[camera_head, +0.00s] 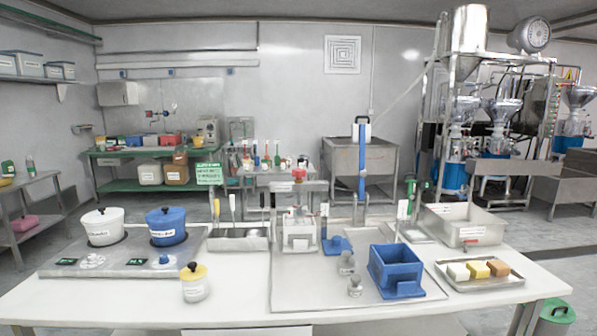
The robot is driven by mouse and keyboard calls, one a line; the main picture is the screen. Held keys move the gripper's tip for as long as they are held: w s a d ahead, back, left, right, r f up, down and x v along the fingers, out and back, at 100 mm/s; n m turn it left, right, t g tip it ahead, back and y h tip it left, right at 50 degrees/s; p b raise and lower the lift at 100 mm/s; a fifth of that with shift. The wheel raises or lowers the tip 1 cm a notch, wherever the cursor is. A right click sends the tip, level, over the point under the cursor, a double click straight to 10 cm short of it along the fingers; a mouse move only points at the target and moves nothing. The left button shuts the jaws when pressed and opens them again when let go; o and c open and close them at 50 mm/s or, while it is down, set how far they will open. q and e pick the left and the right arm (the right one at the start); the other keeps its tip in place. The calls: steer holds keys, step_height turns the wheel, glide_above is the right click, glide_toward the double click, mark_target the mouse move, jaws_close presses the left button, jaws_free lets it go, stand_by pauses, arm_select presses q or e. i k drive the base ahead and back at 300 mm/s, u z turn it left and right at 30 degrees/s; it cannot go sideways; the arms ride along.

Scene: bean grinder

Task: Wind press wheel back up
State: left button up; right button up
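A grey metal press-like frame (317,187) stands at the back middle of the table. A small red part shows at its top; I cannot clearly make out a wheel. A clear-walled box (299,233) with a white label stands under the frame. To its right a tall blue upright bar (362,165) with a white top rises above the table, and I cannot tell whether it belongs to the press. A blue open box (394,268) stands in front on a grey tray (290,290). Neither of my grippers shows in the head view.
At left, a white pot (103,228) and a blue pot (166,228) stand on a hotplate. A yellow-lidded jar (195,284) is near the front edge. Small metal weights (355,286) stand beside the blue box. At right are a steel basin (463,225) and a tray of blocks (479,270).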

mark_target(298, 173)
steer(key=k, duration=0.65)
steer(key=z, duration=0.35)
steer(key=i, duration=1.5)
steer(key=u, duration=0.55)
